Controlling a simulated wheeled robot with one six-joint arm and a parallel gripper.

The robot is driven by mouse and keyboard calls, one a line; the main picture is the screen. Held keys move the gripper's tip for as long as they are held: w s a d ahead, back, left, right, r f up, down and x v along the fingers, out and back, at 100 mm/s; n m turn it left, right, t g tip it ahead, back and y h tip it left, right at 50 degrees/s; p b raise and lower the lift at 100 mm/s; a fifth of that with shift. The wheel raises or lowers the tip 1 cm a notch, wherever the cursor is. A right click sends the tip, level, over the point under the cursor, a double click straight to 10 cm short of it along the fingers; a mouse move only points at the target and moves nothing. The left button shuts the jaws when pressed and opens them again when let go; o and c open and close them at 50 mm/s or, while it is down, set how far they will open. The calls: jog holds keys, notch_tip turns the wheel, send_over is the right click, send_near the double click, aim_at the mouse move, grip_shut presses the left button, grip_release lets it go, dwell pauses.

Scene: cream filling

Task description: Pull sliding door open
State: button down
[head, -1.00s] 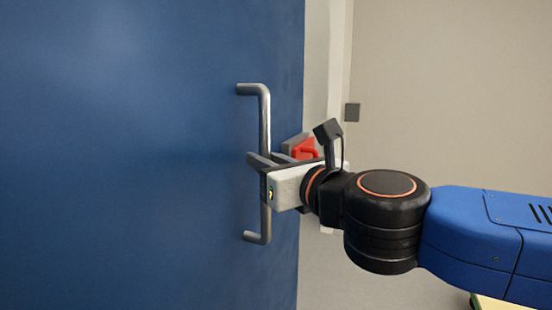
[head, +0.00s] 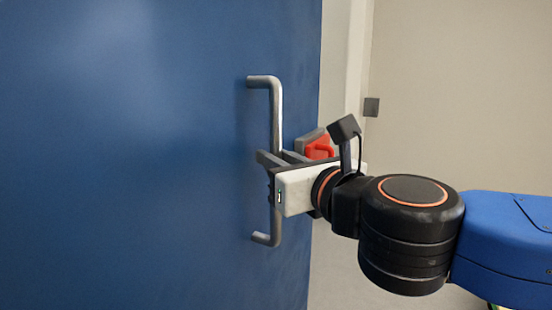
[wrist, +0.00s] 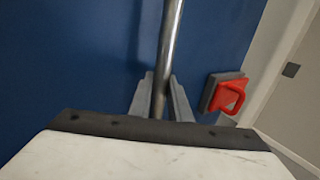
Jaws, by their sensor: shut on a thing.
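The blue sliding door (head: 150,170) fills the left and middle of the head view. A vertical grey metal handle (head: 276,110) is fixed near its right edge. My gripper (head: 272,160) is shut on the middle of the handle, coming in from the right. In the wrist view the handle (wrist: 170,40) runs down between the two grey fingers (wrist: 160,97), against the blue door (wrist: 80,60). The part of the handle behind the gripper body is hidden in the head view.
A red item with a grey backing (head: 318,149) is behind my gripper near the door's right edge; it also shows in the wrist view (wrist: 229,95). A pale frame (head: 345,60) and a beige wall (head: 460,90) with a small grey box (head: 371,107) stand to the right.

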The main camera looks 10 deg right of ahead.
jog(key=c, duration=1.6)
grip_release()
jog(key=shift+s+r, duration=0.1)
jog(key=shift+r, duration=0.15)
jog(key=shift+c, duration=0.2)
jog(key=shift+f, duration=0.1)
jog(key=shift+s, duration=0.1)
jog(key=v, duration=1.7)
dwell(0.4)
jog(key=shift+d+f, duration=0.1)
dwell(0.6)
